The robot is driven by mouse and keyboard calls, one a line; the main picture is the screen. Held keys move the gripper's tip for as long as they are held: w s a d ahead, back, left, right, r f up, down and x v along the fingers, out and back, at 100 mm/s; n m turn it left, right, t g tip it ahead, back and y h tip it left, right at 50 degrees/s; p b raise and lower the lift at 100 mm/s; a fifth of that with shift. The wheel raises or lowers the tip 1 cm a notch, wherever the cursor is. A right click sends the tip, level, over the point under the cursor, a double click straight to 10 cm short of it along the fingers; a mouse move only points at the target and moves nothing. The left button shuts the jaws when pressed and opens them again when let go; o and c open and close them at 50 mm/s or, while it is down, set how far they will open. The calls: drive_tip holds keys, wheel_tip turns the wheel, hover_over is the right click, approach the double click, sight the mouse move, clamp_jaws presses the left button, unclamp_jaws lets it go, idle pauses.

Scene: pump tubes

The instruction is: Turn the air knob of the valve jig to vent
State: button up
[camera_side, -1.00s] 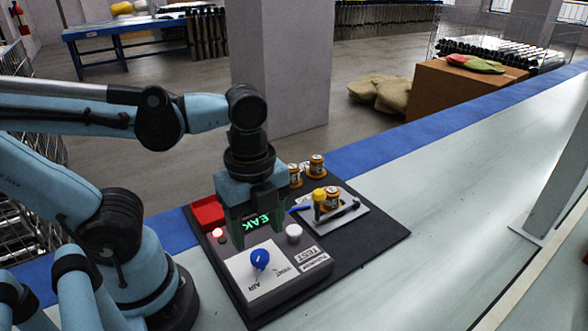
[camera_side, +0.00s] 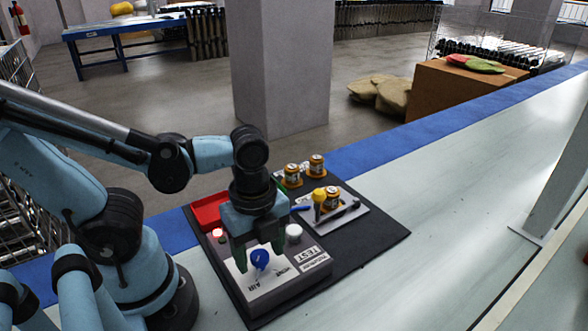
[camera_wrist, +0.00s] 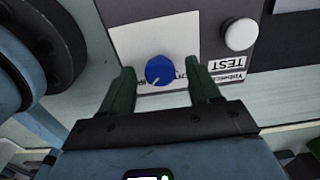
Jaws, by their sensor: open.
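The valve jig (camera_side: 297,272) is a grey box on a black mat, with a white panel on its top. The blue air knob (camera_side: 260,258) stands on that panel, with AIR and VENT lettering near it. In the wrist view the knob (camera_wrist: 159,70) has a white pointer line running toward the lower left, and the lettering beside it is partly hidden. My gripper (camera_side: 258,256) is open above the jig. In the wrist view my gripper's green fingers (camera_wrist: 160,80) stand on either side of the knob, with gaps on both sides and nothing held.
A white button (camera_side: 293,233) marked TEST and a lit red lamp (camera_side: 217,233) sit on the jig. A red tray (camera_side: 207,213) is behind it. A grey tray (camera_side: 345,219) with tools and orange-capped parts (camera_side: 317,164) is to the right.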

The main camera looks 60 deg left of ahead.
drive_tip(key=c, duration=1.1)
drive_tip(key=shift+o, duration=0.2)
drive_tip(key=n, duration=0.4)
drive_tip(key=shift+n, duration=0.3)
drive_tip(key=n, duration=0.4)
drive_tip(key=shift+n, duration=0.3)
drive_tip(key=n, duration=0.4)
drive_tip(key=shift+n, duration=2.4)
